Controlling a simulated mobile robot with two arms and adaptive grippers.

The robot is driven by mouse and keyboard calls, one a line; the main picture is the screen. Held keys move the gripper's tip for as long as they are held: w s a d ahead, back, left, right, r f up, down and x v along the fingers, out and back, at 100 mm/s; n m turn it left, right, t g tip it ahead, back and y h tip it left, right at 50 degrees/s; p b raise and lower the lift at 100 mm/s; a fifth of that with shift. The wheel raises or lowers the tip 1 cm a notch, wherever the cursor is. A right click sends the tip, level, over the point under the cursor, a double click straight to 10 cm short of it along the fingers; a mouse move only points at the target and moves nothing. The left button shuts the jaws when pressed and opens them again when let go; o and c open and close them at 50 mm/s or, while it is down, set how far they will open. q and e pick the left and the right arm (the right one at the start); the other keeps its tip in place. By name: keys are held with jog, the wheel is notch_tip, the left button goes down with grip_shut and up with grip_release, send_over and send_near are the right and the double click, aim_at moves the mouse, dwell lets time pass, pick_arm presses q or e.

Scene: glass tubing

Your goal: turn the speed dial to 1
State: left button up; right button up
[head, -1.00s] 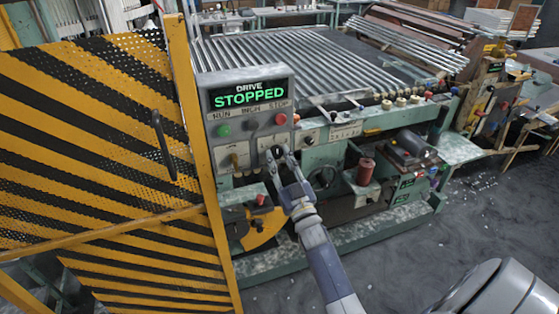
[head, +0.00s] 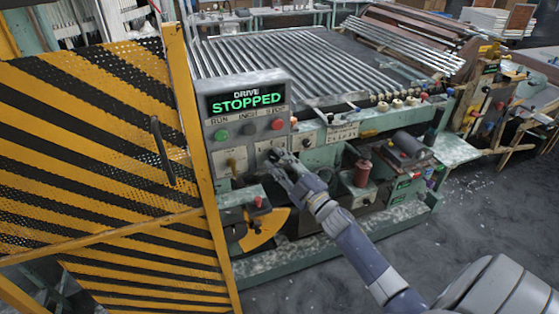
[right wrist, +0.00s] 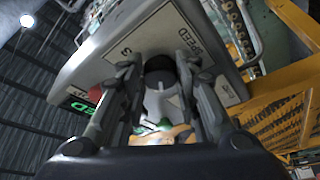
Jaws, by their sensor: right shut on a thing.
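The grey control panel (head: 249,122) shows DRIVE STOPPED in green on its display (head: 246,98). My right gripper (head: 277,158) is at the panel's lower right, over the speed dial. In the right wrist view, my right gripper (right wrist: 159,82) has one finger on each side of the dark round speed dial (right wrist: 160,65) and is shut on it. A SPEED label (right wrist: 190,40) is beside it. The dial's pointer and its number marks cannot be read. My left gripper is not in view.
A yellow-and-black striped guard (head: 90,150) with a dark handle stands left of the panel. Green (head: 221,134) and red (head: 277,124) buttons sit above the dial. A yellow quadrant plate (head: 262,230) is below it. Metal tubes lie on the machine behind.

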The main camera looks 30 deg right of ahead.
jog(key=shift+n+g, duration=0.3)
jog(key=shift+n, duration=0.4)
jog(key=o, duration=1.1)
jog(key=v, duration=1.2)
jog(key=shift+d, duration=0.1)
